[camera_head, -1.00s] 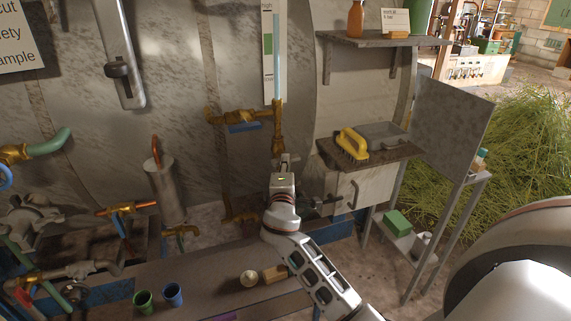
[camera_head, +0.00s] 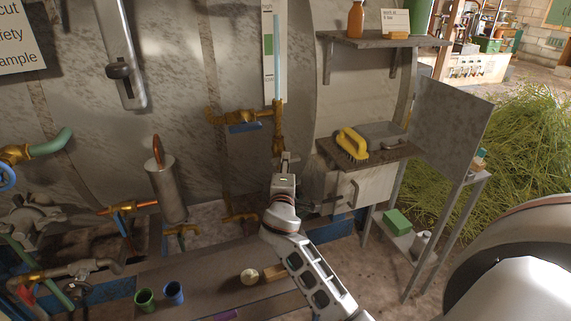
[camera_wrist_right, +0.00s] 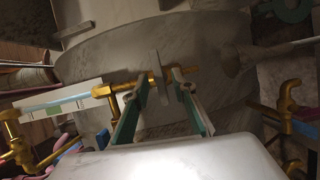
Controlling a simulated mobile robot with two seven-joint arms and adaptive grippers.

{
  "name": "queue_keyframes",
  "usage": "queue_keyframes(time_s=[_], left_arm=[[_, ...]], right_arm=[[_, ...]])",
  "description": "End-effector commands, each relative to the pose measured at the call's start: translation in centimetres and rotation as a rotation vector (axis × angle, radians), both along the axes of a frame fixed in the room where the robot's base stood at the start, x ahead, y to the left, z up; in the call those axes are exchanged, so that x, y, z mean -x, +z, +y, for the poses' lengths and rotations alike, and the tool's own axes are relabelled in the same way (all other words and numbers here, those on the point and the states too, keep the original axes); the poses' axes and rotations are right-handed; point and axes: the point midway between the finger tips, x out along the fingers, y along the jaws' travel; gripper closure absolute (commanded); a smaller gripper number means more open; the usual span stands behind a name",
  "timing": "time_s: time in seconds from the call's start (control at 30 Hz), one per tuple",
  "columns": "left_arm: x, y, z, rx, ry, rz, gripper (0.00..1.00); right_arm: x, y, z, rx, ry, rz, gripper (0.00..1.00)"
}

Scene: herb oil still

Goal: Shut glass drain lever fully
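The sight glass (camera_head: 278,60) is a pale blue vertical tube in front of a level card. Brass drain fittings (camera_head: 278,138) sit below it. In the right wrist view, a thin grey lever (camera_wrist_right: 158,72) stands across the brass pipe (camera_wrist_right: 112,88) at the end of the glass. My right gripper (camera_wrist_right: 156,88) has its two green-padded fingers apart, one on each side of this lever, with gaps showing. In the head view, my right gripper (camera_head: 286,160) is just below the brass fittings and its fingertips are hard to make out. My left gripper is not in view.
A side brass valve with a blue handle (camera_head: 243,127) is left of the glass. A shelf with a yellow brush (camera_head: 352,144) is close on the right. A metal cylinder (camera_head: 168,188) and green and blue cups (camera_head: 145,300) are at the lower left.

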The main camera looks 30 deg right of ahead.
Motion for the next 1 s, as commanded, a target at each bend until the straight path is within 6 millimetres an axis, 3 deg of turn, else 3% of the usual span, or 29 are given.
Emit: queue_keyframes(time_s=[0.5,0.7,1.0], left_arm=[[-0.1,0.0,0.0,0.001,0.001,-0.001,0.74],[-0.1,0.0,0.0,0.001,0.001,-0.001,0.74],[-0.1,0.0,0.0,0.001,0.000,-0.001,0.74]], right_arm=[[7.6,0.1,5.6,-0.003,0.000,0.002,0.74],[8.7,0.2,6.3,-0.001,0.000,0.000,0.74],[8.7,0.2,6.4,-0.001,0.000,0.000,0.74]])
